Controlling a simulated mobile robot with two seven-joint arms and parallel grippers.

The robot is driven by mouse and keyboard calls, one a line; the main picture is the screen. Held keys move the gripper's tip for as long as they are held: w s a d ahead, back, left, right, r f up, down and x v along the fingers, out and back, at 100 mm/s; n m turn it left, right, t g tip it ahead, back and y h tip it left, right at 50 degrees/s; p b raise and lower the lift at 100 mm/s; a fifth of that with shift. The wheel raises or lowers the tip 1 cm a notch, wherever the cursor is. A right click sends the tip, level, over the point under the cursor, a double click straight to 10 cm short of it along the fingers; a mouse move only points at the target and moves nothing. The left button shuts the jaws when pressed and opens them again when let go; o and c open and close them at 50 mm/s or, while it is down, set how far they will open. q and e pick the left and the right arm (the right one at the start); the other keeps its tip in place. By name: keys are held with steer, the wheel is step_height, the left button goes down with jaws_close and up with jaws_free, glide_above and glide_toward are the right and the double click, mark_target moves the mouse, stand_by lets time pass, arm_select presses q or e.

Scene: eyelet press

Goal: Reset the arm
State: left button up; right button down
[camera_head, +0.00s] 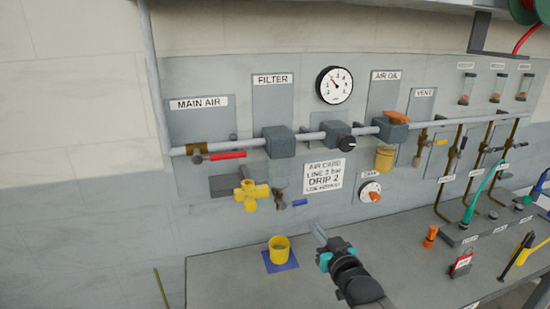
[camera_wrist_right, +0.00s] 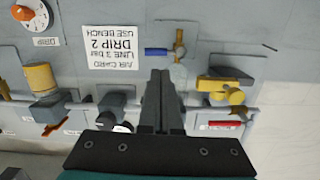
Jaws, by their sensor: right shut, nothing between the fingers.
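My right gripper (camera_head: 318,231) shows in the head view above the grey bench, with its arm coming up from the lower right. Its fingers are together with nothing between them, and they appear apart from the panel and bench. In the right wrist view the shut fingers (camera_wrist_right: 161,80) point towards the wall panel, which appears upside down. In the head view, the yellow cup (camera_head: 279,251) stands on a blue mat (camera_head: 292,264) to the gripper's left. My left gripper is not in view.
The panel carries a grey pipe, a gauge (camera_head: 334,85), a red-handled valve (camera_head: 227,155), a yellow handwheel (camera_head: 251,195) and a drip dial (camera_head: 370,192). An orange piece (camera_head: 430,236), a red padlock (camera_head: 461,265) and upright tools stand on the right. The bench's front left is clear.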

steer(key=s+a+f+g, duration=0.35)
steer(key=s+f, duration=0.25)
steer(key=s, duration=0.3)
steer(key=s+d+f+g+h, duration=0.2)
steer(key=s+g, duration=0.3)
steer(key=s, duration=1)
steer(key=s+d+f+g+h, duration=0.15)
steer(key=s+g, duration=0.35)
steer(key=s, duration=1)
step_height(320, 180, down, 30)
steer(key=s+b, duration=0.1)
steer(key=b, duration=0.9)
steer(key=s+d+f+g+b, duration=0.1)
steer(key=s+f+b, duration=0.3)
steer(key=s+f, duration=0.4)
steer(key=s+d+f+g+b, duration=0.1)
steer(key=s+f+b, duration=0.4)
steer(key=f, duration=1.1)
steer(key=s+d, duration=0.1)
steer(key=s, duration=0.2)
steer(key=shift+d+f+n, duration=0.2)
steer(key=shift+d+n, duration=0.05)
steer(key=shift+n, duration=0.05)
